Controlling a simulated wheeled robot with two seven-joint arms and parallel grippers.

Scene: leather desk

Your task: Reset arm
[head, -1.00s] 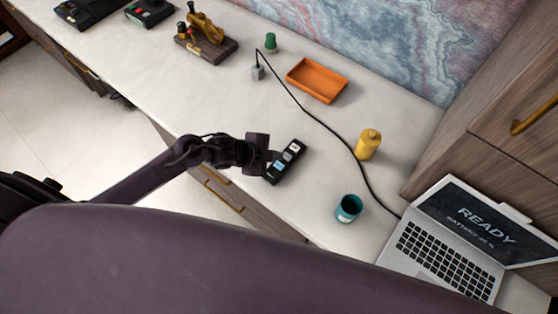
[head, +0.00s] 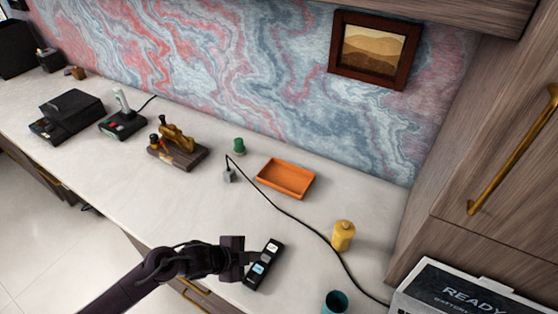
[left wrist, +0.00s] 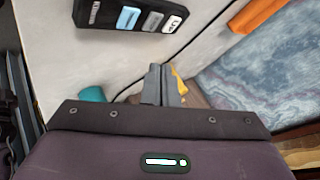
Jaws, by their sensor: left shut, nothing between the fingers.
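My left gripper (head: 254,258) is over the front edge of the desk in the head view, its fingertips close beside a small black device with white and blue buttons (head: 263,264). In the left wrist view the gripper's fingers (left wrist: 162,70) are together with nothing between them. The black device (left wrist: 135,14) lies beyond the fingertips there, apart from them in that view. My right gripper is in neither view.
An orange tray (head: 286,178), a green object (head: 239,146) and a black cable (head: 290,208) lie behind. The desk (head: 205,215) is clear left of the gripper.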

